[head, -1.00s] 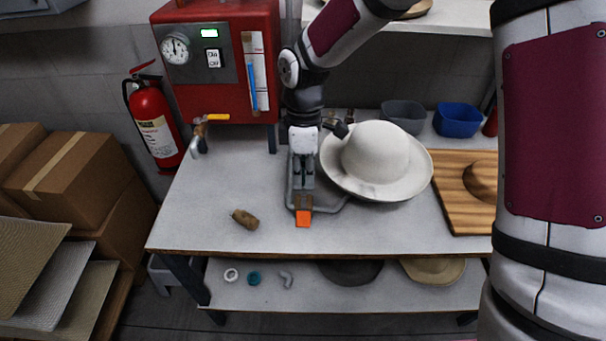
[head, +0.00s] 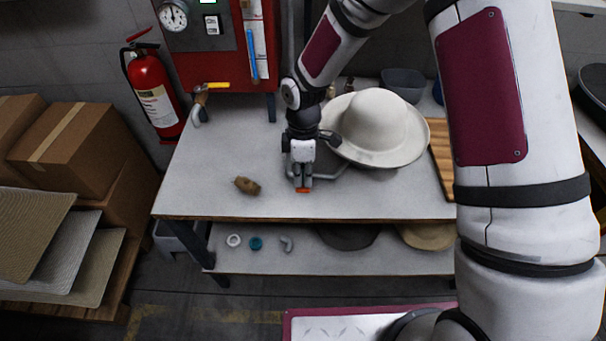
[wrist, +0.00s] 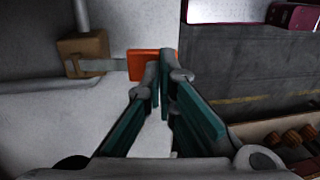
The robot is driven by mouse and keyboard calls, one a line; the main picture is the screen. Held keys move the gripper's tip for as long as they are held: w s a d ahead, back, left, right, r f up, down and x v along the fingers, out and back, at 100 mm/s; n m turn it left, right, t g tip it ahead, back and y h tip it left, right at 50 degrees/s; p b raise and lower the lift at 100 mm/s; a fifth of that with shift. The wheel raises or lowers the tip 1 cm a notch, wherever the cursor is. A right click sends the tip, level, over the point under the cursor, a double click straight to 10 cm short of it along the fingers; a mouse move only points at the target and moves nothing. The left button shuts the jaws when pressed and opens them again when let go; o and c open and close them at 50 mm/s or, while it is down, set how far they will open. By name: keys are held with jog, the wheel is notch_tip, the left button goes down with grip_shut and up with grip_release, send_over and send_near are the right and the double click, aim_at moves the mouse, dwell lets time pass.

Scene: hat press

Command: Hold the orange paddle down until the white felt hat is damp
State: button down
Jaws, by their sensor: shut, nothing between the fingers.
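The white felt hat (head: 372,122) sits on the bench in the head view, to the right of my gripper. I cannot tell how damp it is. The orange paddle (head: 302,190) is mostly hidden behind my gripper in the head view. In the wrist view the orange paddle (wrist: 148,64) shows at the end of a metal bar from a brown block (wrist: 84,52). My gripper (head: 302,182) is shut and empty, pointing down over the paddle. In the wrist view its fingertips (wrist: 164,66) overlap the paddle's right part; I cannot tell whether they touch it.
A red boiler cabinet (head: 228,60) with a gauge stands behind. A wooden board (head: 442,155) and grey bowl (head: 404,84) are to the right. Cardboard boxes (head: 75,150) stand left.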

aim_at(303, 188)
jog(key=shift+s+f+t+p, duration=0.4)
jog(key=shift+t+p, duration=0.05)
jog(key=shift+t, duration=0.15)
jog(key=shift+s+f+b, duration=0.25)
jog(key=shift+f+b, duration=0.2)
jog(key=shift+f, duration=0.65)
jog(key=shift+r, duration=0.2)
dwell(6.1)
